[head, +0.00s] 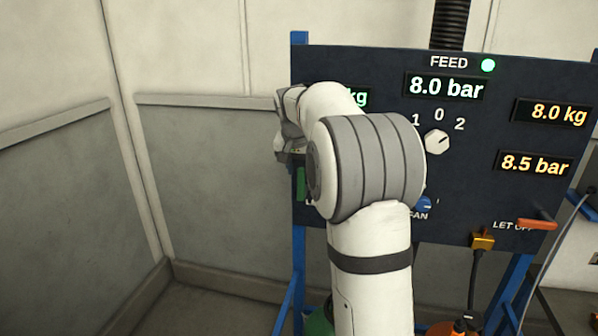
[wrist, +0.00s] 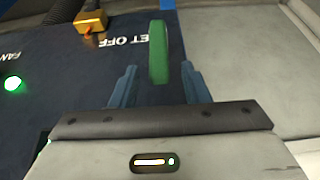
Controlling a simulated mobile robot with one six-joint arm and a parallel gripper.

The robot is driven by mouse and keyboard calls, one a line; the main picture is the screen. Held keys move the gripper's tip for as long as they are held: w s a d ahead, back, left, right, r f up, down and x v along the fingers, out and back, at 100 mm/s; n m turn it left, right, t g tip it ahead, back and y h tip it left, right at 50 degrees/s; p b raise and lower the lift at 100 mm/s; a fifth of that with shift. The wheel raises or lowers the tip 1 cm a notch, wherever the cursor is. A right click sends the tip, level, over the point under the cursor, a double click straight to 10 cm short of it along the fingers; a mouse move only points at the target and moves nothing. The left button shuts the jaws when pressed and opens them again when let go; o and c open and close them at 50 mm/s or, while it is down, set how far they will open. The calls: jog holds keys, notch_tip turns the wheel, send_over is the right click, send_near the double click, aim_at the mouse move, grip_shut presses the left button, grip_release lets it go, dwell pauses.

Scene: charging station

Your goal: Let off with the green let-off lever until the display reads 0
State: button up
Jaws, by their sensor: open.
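The green let-off lever (wrist: 159,52) stands upright in the wrist view beside the "LET OFF" lettering. A strip of it shows at the panel's left edge in the head view (head: 301,183). My gripper (wrist: 158,70) is open. The lever's lower end appears between its two blue fingers, with space on both sides; I cannot tell the depth. A green display (head: 357,97) shows only "kg"; my arm hides its number and anything just below it. The gripper's fingers are hidden in the head view.
The dark panel (head: 465,130) also bears the FEED display (head: 446,88) at 8.0 bar, a white selector knob (head: 437,142), orange displays of 8.0 kg (head: 552,112) and 8.5 bar (head: 535,164), and an orange lever (head: 535,224). Left of the panel is free room before the wall.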

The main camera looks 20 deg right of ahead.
jog(key=shift+x, duration=1.1)
jog(key=shift+c, duration=0.2)
grip_shut()
